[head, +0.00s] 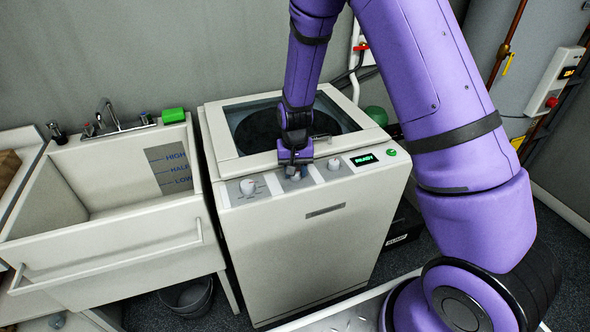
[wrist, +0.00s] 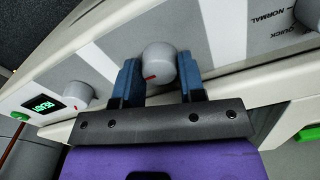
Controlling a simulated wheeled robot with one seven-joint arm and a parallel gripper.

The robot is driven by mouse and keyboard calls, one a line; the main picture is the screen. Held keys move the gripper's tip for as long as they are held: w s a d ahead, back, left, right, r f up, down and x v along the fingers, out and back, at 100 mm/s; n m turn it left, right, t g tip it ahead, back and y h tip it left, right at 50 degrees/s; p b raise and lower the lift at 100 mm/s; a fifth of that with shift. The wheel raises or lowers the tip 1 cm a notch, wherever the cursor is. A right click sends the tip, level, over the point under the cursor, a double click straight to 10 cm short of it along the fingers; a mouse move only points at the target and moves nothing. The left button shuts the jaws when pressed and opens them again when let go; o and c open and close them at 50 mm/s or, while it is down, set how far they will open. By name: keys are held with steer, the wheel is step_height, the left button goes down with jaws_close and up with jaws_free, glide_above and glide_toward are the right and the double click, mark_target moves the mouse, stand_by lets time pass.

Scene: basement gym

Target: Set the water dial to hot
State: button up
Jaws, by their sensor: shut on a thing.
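A white top-loading washing machine (head: 292,230) stands in the middle of the head view, with a row of grey dials on its front panel. My gripper (head: 294,172) is at the middle dial and mostly hides it there. In the wrist view my gripper's blue fingers (wrist: 158,80) are shut on this middle grey dial (wrist: 160,60), one on each side. Its red pointer mark shows near the gripper's edge. No labels for this dial can be read, so I cannot tell its setting.
A left dial (head: 249,187) beside QUICK and NORMAL labels and a right dial (head: 334,165) flank it. A lit READY display (head: 363,160) and green button (head: 392,152) are further right. A utility sink (head: 115,185) stands left, a wall pipe right.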

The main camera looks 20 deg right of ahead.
steer(key=o, duration=0.9)
steer(key=shift+o, duration=0.2)
steer(key=shift+r, duration=0.15)
step_height(320, 180, up, 11)
steer(key=shift+f, duration=0.2)
